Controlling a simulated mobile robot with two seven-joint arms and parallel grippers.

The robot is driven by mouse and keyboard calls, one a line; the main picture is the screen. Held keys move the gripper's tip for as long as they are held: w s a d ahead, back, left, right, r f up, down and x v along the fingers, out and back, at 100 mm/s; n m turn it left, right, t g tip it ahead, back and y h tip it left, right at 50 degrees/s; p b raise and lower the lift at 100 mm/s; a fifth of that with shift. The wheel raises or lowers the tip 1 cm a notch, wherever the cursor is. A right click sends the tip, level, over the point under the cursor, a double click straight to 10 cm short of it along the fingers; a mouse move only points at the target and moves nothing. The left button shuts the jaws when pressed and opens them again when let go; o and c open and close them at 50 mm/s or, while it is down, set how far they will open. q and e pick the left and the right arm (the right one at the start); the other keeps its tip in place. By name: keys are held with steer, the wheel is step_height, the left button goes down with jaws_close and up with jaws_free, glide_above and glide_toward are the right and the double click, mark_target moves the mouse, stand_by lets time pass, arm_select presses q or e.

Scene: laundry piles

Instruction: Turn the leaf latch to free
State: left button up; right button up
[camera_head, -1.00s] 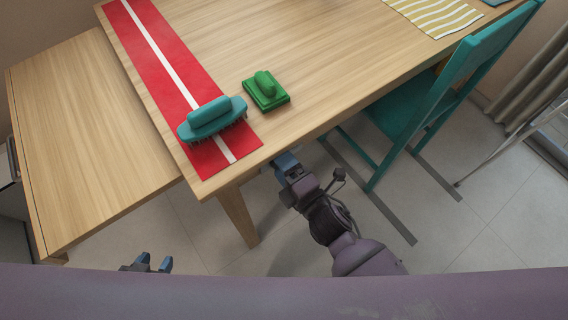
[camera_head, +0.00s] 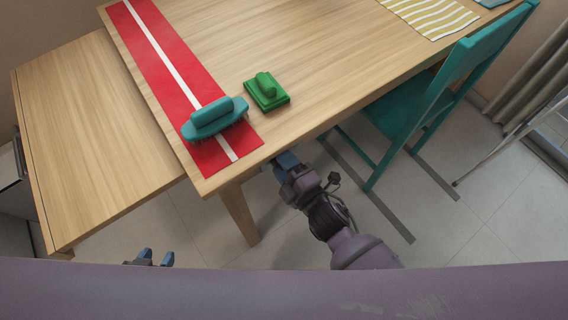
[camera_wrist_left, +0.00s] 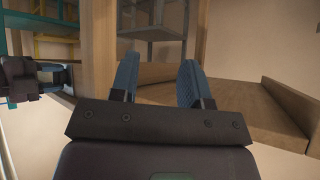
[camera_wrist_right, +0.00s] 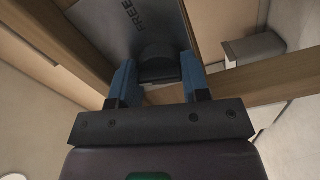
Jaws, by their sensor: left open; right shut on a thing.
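The latch shows in the right wrist view as a dark rounded knob (camera_wrist_right: 156,57) in front of a grey metal plate (camera_wrist_right: 118,22) marked "FREE". My right gripper (camera_wrist_right: 155,82) has its blue fingers on either side of the knob and is shut on it. In the head view my right gripper (camera_head: 284,163) reaches the table's front edge, and the tabletop hides the latch. My left gripper (camera_head: 150,258) is open and empty, low at the front left; its spread fingers also show in the left wrist view (camera_wrist_left: 158,75).
A lower wooden leaf (camera_head: 90,140) adjoins at left. A teal chair (camera_head: 470,60) stands right of my right arm.

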steer(key=m, duration=0.1)
steer(key=m+p, duration=0.1)
steer(key=shift+w+r+m, duration=0.1)
steer(key=shift+r+m, duration=0.1)
steer(key=shift+m, duration=0.2)
steer(key=shift+m+p, duration=0.35)
steer(key=shift+m, duration=0.55)
steer(key=m+p, duration=0.1)
steer(key=m, duration=0.4)
steer(key=shift+f, duration=0.1)
steer(key=m, duration=0.3)
steer(key=shift+p, duration=0.4)
arm_select(q)
steer(key=shift+t, duration=0.3)
steer(key=shift+w+d+r, duration=0.1)
steer(key=shift+w+r, duration=0.1)
steer(key=shift+r, duration=1.8)
arm_select(e)
steer(key=shift+f+m, duration=0.1)
steer(key=shift+m, duration=1.3)
arm_select(q)
steer(key=shift+w+r, duration=0.15)
steer(key=shift+w, duration=0.1)
arm_select(e)
steer(key=o, duration=0.9)
